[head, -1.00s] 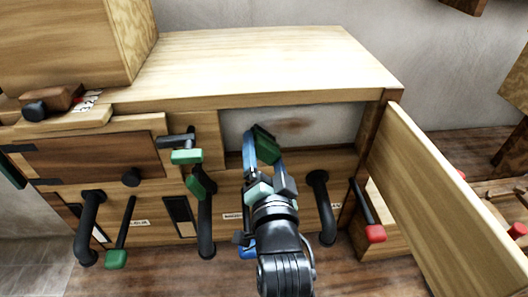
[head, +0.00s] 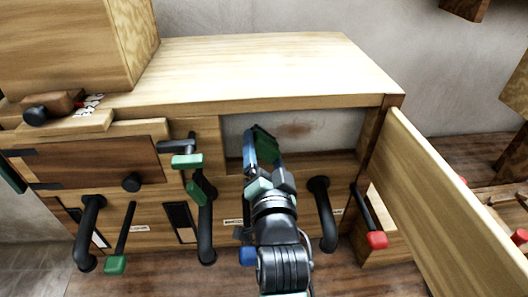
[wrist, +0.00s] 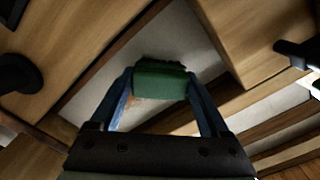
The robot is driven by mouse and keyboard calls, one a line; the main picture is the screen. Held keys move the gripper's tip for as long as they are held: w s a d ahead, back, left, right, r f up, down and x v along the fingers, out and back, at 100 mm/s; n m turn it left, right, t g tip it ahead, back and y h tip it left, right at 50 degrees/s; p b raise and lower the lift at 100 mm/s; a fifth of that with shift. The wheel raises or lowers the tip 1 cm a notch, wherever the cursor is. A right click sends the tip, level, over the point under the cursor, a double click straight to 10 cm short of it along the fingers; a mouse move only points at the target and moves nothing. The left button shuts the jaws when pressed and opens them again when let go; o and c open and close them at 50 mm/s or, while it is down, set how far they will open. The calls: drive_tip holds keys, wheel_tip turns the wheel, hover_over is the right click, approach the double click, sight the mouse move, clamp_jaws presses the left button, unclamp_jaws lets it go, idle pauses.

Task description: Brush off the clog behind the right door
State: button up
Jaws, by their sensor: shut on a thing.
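The right door (head: 455,200) stands wide open, swung out to the right of the cabinet. Behind it, the opening shows a pale back wall with a faint brownish smear, the clog (head: 293,130). My gripper (head: 263,158) reaches into the left part of the opening, its blue fingers shut on a green brush (head: 265,143). The brush is left of the smear in the head view. In the wrist view, the green brush (wrist: 160,82) sits between the fingertips with dark bristles facing away. A brownish patch shows below it. I cannot tell whether the bristles touch the wall.
The left door (head: 90,162) is closed. Several black handles and levers with green or red ends stick out of the front, including a red-ended lever (head: 377,238) near the open door. A large wooden box (head: 75,45) stands on the left of the cabinet top (head: 260,65).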

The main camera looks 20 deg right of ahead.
drive_tip(key=shift+s+d+b, duration=0.2)
drive_tip(key=shift+s+d, duration=0.05)
drive_tip(key=shift+d, duration=0.5)
drive_tip(key=shift+s+d+b, duration=0.2)
drive_tip(key=shift+s+d, duration=0.05)
drive_tip(key=shift+d, duration=0.5)
drive_tip(key=shift+s+d+f+b, duration=0.15)
drive_tip(key=shift+d+b, duration=0.25)
drive_tip(key=shift+d, duration=0.35)
drive_tip(key=shift+s+d+r+b, duration=0.15)
drive_tip(key=shift+d+b, duration=0.2)
drive_tip(key=shift+d, duration=0.35)
drive_tip(key=shift+s+d+b, duration=0.2)
drive_tip(key=shift+d+b, duration=0.1)
drive_tip(key=shift+d, duration=0.4)
drive_tip(key=shift+s+d+b, duration=0.2)
drive_tip(key=shift+d+b, duration=0.1)
drive_tip(key=shift+d, duration=0.4)
drive_tip(key=shift+s+d+b, duration=0.2)
drive_tip(key=shift+d+b, duration=0.1)
drive_tip(key=shift+d, duration=0.4)
drive_tip(key=shift+d, duration=0.1)
